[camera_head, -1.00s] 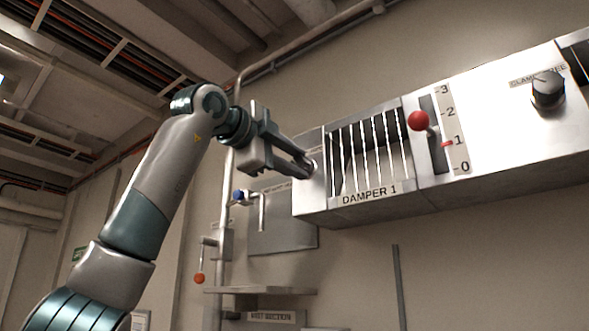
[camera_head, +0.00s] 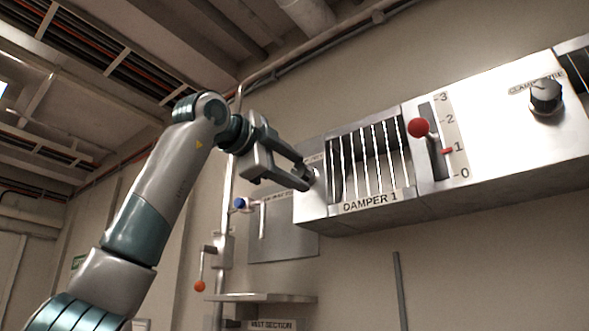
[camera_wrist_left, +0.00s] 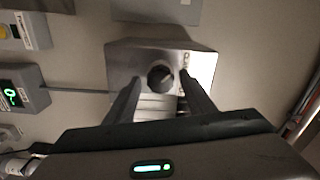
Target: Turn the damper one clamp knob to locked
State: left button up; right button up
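The damper 1 unit (camera_head: 370,214) is a metal wall box with a vertical grille. At its left end is a dark round knob, seen in the left wrist view (camera_wrist_left: 160,78) with a pale pointer mark and a small label beside it, too small to read. My left gripper (camera_head: 307,180) is at that left end and partly hides the knob in the head view. In the left wrist view its two fingers (camera_wrist_left: 161,88) stand apart on either side of the knob, with gaps visible. A second black knob (camera_head: 546,95) sits at the far right below a clamp label. My right gripper is not in view.
A red-ball lever (camera_head: 419,127) beside a 0 to 3 scale projects right of the grille. Below are a blue-knobbed valve (camera_head: 240,204), a wall shelf (camera_head: 262,297) and an orange-ended lever (camera_head: 200,286). Small panels (camera_wrist_left: 25,90) line the left in the wrist view.

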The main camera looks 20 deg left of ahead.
pick_arm(q)
jog(key=shift+s, duration=0.1)
jog(key=shift+s+a+b, duration=0.2)
jog(key=shift+s+b, duration=0.1)
jog(key=shift+s, duration=0.2)
jog(key=b+v, duration=0.4)
jog(key=v, duration=1.2)
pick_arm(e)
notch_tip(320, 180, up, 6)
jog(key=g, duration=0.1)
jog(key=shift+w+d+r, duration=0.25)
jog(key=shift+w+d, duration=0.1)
